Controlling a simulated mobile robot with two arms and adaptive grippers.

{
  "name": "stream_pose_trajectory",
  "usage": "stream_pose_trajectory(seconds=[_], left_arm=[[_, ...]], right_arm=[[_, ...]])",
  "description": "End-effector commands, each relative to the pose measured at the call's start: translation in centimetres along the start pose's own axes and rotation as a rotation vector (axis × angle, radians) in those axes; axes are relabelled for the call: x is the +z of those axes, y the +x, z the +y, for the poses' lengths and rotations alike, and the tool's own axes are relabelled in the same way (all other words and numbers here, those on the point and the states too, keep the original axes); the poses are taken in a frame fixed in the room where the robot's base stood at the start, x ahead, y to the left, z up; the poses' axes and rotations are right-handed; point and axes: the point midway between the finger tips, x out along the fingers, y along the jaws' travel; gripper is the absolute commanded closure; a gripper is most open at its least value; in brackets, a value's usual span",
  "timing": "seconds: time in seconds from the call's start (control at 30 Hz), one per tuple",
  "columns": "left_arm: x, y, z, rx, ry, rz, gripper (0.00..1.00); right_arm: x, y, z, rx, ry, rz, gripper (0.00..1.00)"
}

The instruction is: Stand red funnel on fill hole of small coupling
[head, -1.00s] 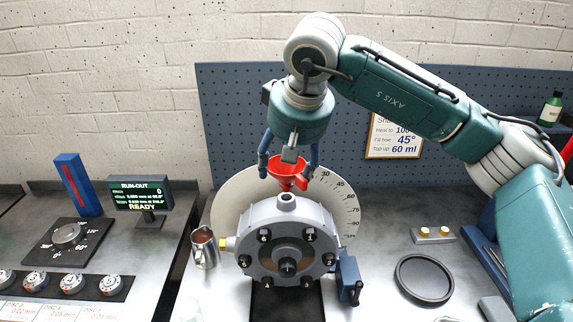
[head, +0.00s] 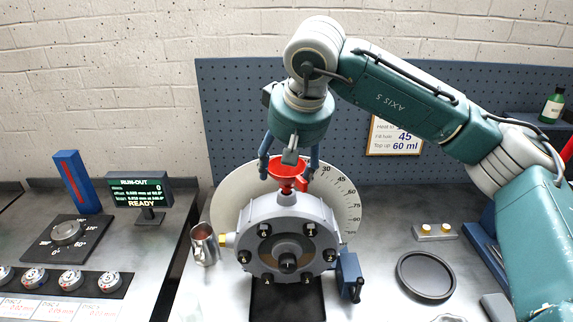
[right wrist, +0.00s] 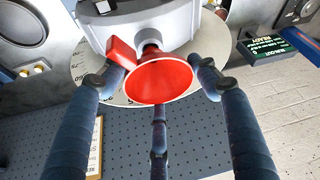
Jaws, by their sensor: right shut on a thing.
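The red funnel (head: 287,167) is upright, wide mouth up, directly above the small grey coupling (head: 262,214). Its spout end is at or just above the fill hole boss (head: 286,198) on top of the coupling. I cannot tell whether the spout is inside the hole. My right gripper (head: 289,172) points down with its fingers around the funnel and is shut on it. In the right wrist view the funnel (right wrist: 160,82) sits between the fingers (right wrist: 157,85), its red side tab at the left and its spout toward the coupling (right wrist: 150,25). My left gripper is not in view.
A graduated disc (head: 345,205) stands behind the coupling. A metal jug (head: 204,247) is close on its left, a blue block with a handle (head: 349,272) on its right. A run-out display (head: 141,190) stands left.

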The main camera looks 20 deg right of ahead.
Motion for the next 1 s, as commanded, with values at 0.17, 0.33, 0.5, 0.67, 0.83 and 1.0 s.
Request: stream_pose_trajectory(seconds=[0.17, 0.33, 0.5, 0.67, 0.83, 1.0], left_arm=[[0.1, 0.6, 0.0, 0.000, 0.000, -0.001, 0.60], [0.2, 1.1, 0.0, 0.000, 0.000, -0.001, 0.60], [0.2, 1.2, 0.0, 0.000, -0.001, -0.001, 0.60], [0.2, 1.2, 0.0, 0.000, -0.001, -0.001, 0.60], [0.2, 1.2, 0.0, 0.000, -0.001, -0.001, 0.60], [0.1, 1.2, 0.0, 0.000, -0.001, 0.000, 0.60]], right_arm=[[0.3, 0.7, 0.0, 0.000, 0.000, 0.000, 0.59], [0.6, 1.3, 0.0, 0.000, 0.000, 0.000, 0.59], [0.7, 1.5, 0.0, 0.000, 0.000, 0.000, 0.59], [0.7, 1.5, 0.0, 0.000, 0.000, 0.000, 0.59], [0.6, 1.4, 0.0, 0.000, 0.000, 0.000, 0.17], [0.6, 1.4, 0.0, 0.000, 0.000, 0.000, 0.17]])
